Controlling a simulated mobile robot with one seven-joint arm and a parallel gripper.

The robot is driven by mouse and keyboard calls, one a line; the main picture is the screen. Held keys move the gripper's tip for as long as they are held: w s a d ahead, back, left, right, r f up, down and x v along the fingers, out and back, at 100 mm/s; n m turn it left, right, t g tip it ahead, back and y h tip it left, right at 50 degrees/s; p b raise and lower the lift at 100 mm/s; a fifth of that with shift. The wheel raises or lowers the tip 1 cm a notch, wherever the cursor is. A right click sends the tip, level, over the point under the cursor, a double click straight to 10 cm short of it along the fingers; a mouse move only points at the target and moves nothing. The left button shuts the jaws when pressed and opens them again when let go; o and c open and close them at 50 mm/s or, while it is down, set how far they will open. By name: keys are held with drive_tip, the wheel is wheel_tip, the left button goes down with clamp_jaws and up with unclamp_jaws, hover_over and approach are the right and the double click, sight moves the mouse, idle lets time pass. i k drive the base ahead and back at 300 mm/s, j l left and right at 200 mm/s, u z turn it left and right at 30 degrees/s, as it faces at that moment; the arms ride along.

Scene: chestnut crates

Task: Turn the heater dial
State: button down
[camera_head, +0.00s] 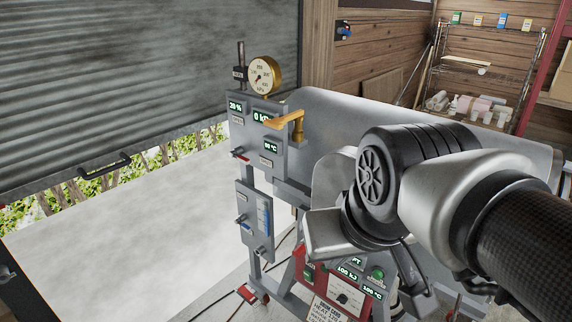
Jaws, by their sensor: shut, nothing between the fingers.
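The heater (312,279) is a red-sided unit on the floor at the bottom centre. Its front has lit green readouts, one reading 100 kJ (347,273), and a round green button (377,273). A white dial plate with a small dark knob, the heater dial (343,298), sits below the readouts. My arm comes in from the right, and its silver and black wrist parts hang above and in front of the heater. I cannot make out my gripper's fingers. Whether they touch the dial does not show.
A grey stand carries a brass pressure gauge (264,75), a yellow lever handle (287,122) and a lower switch panel (254,221). A large grey tank (340,110) lies behind my arm. A printed sign (325,311) stands before the heater. Pale floor (130,240) is open at left.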

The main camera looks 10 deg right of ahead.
sight(342, 299)
drive_tip(key=z, duration=0.65)
drive_tip(key=j, duration=0.15)
drive_tip(key=i+j+u, duration=0.15)
drive_tip(key=u, duration=0.25)
drive_tip(key=j+u, duration=0.1)
drive_tip(key=u, duration=0.3)
drive_tip(key=j+u, duration=0.1)
drive_tip(key=u, duration=0.3)
drive_tip(key=i, duration=0.05)
